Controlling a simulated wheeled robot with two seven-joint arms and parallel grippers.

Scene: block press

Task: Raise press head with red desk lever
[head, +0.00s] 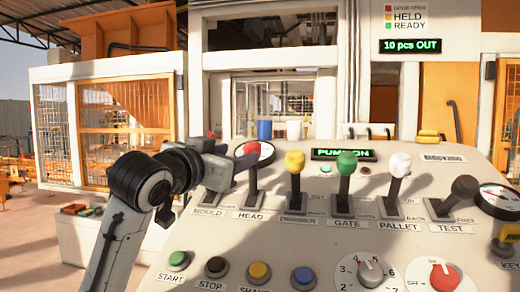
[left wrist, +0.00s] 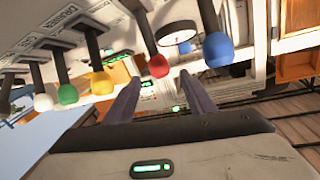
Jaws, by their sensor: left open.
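The red lever (head: 251,148), labelled HEAD, stands up from the sloped desk, its red knob in front of a round gauge. My left gripper (head: 236,163) is just left of its knob and covers part of the neighbouring MOULD lever. In the left wrist view my left gripper (left wrist: 160,76) is open, and the red knob (left wrist: 158,66) shows between the fingertips; I cannot tell whether they touch it. The blue knob (left wrist: 217,48) shows just right of the fingers. The press head itself cannot be made out. My right gripper is not in view.
Yellow (head: 295,163), green (head: 346,163), white (head: 399,166) and dark (head: 464,188) levers stand in a row to the right. Push buttons (head: 258,272) and rotary dials (head: 370,272) line the desk's front. A sign (head: 410,46) reads "10 pcs OUT".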

